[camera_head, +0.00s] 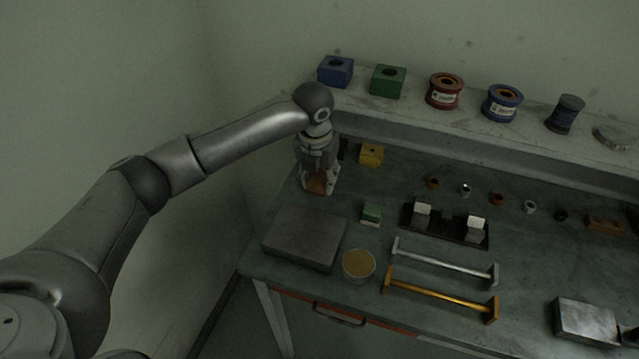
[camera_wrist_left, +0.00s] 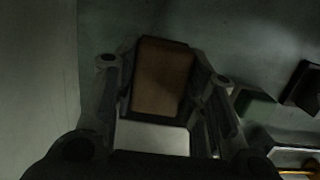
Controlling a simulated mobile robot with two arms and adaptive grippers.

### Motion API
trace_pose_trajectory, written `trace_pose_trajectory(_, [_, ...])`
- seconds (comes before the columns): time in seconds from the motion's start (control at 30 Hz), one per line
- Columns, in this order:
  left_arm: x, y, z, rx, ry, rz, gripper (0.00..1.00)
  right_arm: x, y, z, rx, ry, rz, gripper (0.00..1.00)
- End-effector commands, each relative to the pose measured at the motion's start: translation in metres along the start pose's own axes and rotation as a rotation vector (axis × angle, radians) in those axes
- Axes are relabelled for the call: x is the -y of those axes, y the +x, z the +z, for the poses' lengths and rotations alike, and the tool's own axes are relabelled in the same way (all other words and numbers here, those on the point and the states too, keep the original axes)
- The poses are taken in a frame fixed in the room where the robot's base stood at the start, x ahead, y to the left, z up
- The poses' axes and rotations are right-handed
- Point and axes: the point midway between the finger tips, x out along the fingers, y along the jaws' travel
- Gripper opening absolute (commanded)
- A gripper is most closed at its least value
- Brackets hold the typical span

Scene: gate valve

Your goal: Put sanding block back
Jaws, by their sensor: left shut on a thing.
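My left gripper (camera_head: 318,186) reaches down at the back left of the workbench (camera_head: 345,190). It is shut on a brown block, which I take to be the sanding block (camera_head: 317,184). In the left wrist view the sanding block (camera_wrist_left: 163,78) sits between the two fingers, its brown face towards the camera. A pale strip shows below it there. I cannot tell whether the block touches the bench top. My right gripper is not in view.
A grey plate (camera_head: 305,237) lies in front of the gripper, and a small green block (camera_head: 371,212) stands to its right. A yellow block (camera_head: 371,155) is behind. A black fixture (camera_head: 445,225) and two handled bars lie further right. A raised shelf (camera_head: 400,112) holds boxes and spools.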

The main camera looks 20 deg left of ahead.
Motion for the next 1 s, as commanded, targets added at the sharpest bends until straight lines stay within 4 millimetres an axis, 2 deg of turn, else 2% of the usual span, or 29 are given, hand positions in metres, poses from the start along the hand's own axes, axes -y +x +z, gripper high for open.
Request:
trace_pose_trajectory(0.23, [0.0, 0.029, -0.003, -0.002, 0.001, 0.0, 0.17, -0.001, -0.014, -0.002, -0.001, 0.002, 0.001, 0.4])
trace_pose_trajectory(0.63, [0.0, 0.036, -0.004, -0.002, 0.0, 0.001, 0.17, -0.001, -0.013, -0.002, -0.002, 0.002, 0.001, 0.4])
trace_pose_trajectory(0.67, [0.0, 0.036, -0.004, -0.002, 0.0, 0.001, 0.41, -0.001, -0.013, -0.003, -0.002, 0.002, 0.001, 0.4])
trace_pose_trajectory(0.8, [0.0, 0.036, -0.004, -0.002, 0.0, 0.001, 0.59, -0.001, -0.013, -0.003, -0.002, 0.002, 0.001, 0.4])
trace_pose_trajectory(1.0, [0.0, 0.036, -0.004, -0.001, 0.0, 0.001, 0.6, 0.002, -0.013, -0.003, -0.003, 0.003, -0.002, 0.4])
